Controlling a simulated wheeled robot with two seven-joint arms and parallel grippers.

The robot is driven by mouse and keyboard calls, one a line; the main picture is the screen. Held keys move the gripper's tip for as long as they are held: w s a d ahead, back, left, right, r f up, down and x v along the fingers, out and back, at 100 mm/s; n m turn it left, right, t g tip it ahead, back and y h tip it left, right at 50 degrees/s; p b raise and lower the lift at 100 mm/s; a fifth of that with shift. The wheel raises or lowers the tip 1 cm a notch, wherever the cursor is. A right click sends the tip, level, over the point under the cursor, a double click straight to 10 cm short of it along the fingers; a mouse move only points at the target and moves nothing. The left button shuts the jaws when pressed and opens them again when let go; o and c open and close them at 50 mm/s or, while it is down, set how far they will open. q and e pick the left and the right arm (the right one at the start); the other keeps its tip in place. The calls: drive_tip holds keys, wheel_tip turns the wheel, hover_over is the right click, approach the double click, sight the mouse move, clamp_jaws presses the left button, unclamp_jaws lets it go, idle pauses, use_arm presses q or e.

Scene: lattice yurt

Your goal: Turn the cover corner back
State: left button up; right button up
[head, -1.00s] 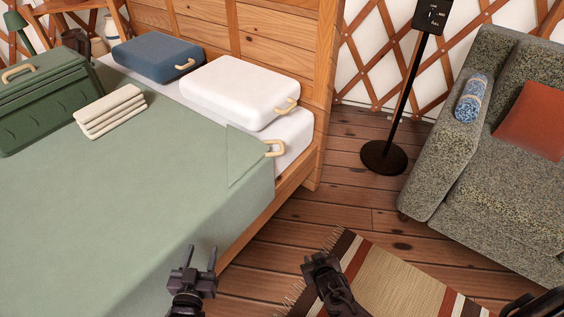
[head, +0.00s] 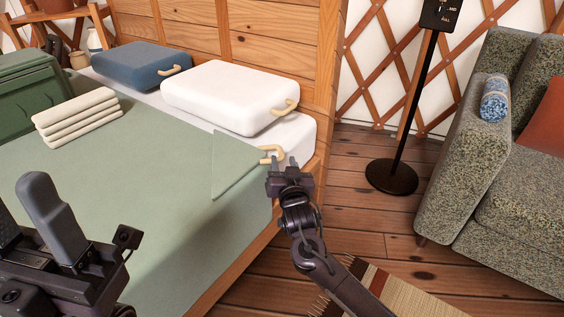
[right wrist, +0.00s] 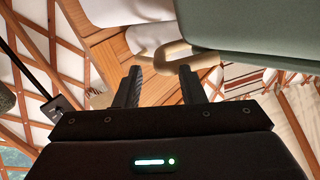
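The sage-green cover (head: 150,185) lies over the bed. In the right wrist view the handle (right wrist: 190,58) lies just beyond the fingertips of the open right gripper (right wrist: 162,72); nothing is held. My left gripper (head: 22,195) is large at the lower left, above the cover, with its fingers apart and empty.
A white pillow (head: 232,95) and a blue pillow (head: 138,62) lie at the headboard. Folded cream towels (head: 75,112) and a green case (head: 35,90) rest on the cover. A black stand (head: 392,177) and a grey sofa (head: 470,160) stand right, with open floor between.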

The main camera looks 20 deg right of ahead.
drive_tip(key=shift+w+d+b, duration=0.2)
drive_tip(key=shift+w+b, duration=0.15)
drive_tip(key=shift+w, duration=1.2)
clamp_jaws()
